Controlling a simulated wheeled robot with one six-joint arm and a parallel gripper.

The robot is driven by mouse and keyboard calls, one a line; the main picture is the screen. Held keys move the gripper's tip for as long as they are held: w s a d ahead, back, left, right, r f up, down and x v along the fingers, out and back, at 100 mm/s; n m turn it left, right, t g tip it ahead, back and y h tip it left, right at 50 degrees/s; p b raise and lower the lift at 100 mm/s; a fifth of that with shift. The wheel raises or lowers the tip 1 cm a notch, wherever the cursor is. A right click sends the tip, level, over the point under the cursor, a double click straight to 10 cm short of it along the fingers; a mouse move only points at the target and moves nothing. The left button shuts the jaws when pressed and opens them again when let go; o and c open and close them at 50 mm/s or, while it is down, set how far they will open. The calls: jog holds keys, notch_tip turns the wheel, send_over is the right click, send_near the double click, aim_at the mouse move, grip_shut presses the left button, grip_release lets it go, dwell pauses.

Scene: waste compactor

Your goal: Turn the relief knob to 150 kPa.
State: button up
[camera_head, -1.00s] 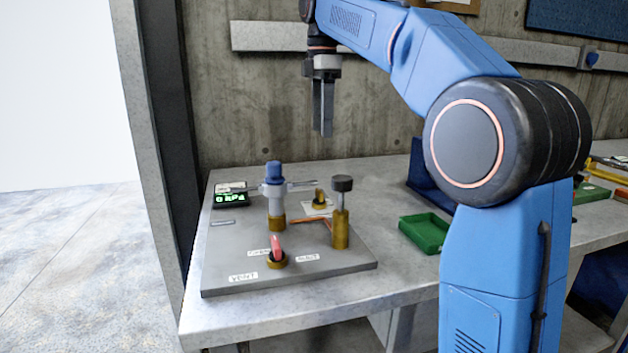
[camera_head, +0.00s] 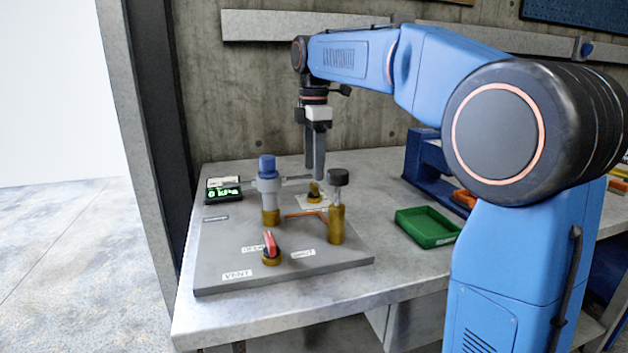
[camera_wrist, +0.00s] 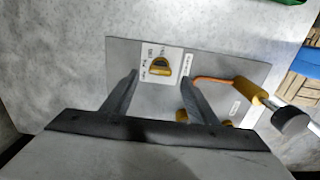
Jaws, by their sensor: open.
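The relief knob (camera_head: 315,190) is a small brass knob on a white printed card (camera_head: 318,205) at the back of the grey panel. In the wrist view the knob (camera_wrist: 160,67) lies between the two fingertips in the picture, with the card's (camera_wrist: 148,55) small markings too blurred to read. My gripper (camera_head: 314,172) points down just above the knob with its jaws apart. It also shows in the wrist view (camera_wrist: 160,78), its fingers spread and empty. I cannot tell whether the fingertips touch the knob. A green display (camera_head: 224,194) reads 0 kPa.
A red-handled valve (camera_head: 270,243) sits near the panel's (camera_head: 225,255) front. A green tray (camera_head: 428,228) lies to the right.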

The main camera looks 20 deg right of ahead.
aim_at(314, 184)
jog(key=shift+f, duration=2.3)
jog(key=c, duration=1.1)
